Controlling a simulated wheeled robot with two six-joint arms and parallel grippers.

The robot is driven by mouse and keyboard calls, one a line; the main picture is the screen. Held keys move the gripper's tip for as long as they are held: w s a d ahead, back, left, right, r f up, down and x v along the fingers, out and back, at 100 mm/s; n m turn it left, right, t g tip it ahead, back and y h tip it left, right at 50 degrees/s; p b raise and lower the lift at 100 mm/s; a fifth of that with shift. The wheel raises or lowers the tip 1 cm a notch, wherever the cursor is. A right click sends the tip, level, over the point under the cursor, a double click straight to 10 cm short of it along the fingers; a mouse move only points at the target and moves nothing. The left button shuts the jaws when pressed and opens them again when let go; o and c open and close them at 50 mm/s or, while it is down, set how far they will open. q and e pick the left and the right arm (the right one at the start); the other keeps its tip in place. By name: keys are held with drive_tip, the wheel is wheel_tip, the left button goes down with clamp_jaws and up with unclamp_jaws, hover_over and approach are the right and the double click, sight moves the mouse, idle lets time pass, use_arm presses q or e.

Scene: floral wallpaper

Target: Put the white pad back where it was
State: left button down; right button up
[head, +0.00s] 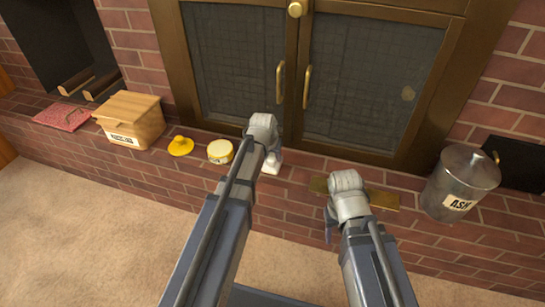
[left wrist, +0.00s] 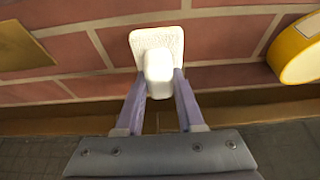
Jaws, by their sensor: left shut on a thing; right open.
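The white pad is a pale textured square with a white block-shaped grip (left wrist: 158,66) on it. In the left wrist view the fingers of my left gripper (left wrist: 159,82) press on both sides of that grip. In the head view a corner of the white pad (head: 271,170) shows below my left gripper (head: 268,155); the rest is hidden. The pad is at or just above the brick ledge; I cannot tell if it touches. My right gripper (head: 329,222) is open and empty, in front of a brass plate (head: 385,200), which it partly covers.
On the brick ledge (head: 300,215), left of the pad, are a round cream-and-yellow tin (head: 220,151), a yellow knobbed object (head: 181,146), a wooden box (head: 131,118) and a red book-like item (head: 66,116). A metal ash bucket (head: 460,181) stands at right. Glazed doors (head: 370,75) rise behind.

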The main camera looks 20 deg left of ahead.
use_arm(q)
drive_tip(key=c, duration=0.5)
unclamp_jaws()
drive_tip(key=p+v, duration=1.2)
drive_tip(key=s+d+m+g, duration=0.1)
drive_tip(key=s+d, duration=0.3)
drive_tip(key=s, duration=0.2)
drive_tip(key=s+d+f+m+g+y, duration=0.1)
drive_tip(key=s+d+g, duration=0.1)
drive_tip(key=s+d, duration=0.3)
drive_tip(key=s+d+m+g, duration=0.1)
drive_tip(key=s+d, duration=0.3)
drive_tip(key=s, duration=0.4)
drive_tip(key=shift+s+d+f+m+g+y, duration=0.2)
drive_tip(key=shift+m+g+y, duration=0.1)
drive_tip(key=shift+g, duration=0.1)
